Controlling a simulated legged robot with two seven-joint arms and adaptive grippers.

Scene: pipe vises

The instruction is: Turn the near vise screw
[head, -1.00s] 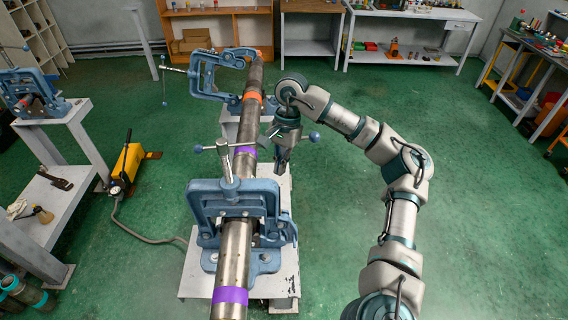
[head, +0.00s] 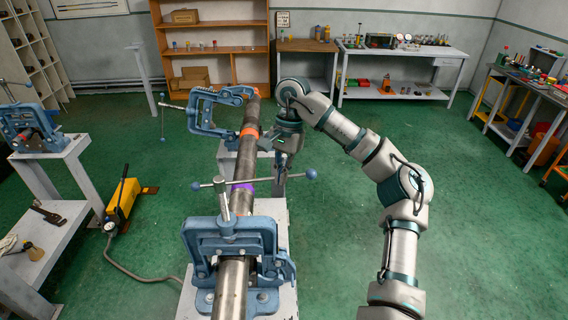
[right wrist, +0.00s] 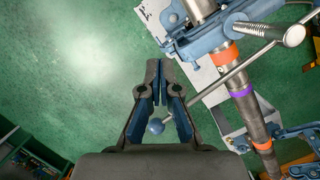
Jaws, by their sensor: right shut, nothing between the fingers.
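The near vise (head: 232,238) is blue and clamps the long steel pipe (head: 230,290). Its upright screw (head: 222,190) carries a thin crossbar with blue ball ends. The left ball (head: 196,186) is free. The right ball (head: 311,174) lies to the right of my right gripper (head: 281,188), which points down beside the pipe and overlaps the bar. In the right wrist view my gripper (right wrist: 155,68) has its fingertips together and empty. A ball end (right wrist: 156,126) of the bar shows between the finger linkages. Contact cannot be told. My left gripper is out of view.
A far blue vise (head: 205,112) holds the pipe's other end. A bench with another vise (head: 28,128) stands left, with a yellow pump (head: 122,198) and hose on the floor beside it. Green floor (head: 480,240) right of my arm is clear.

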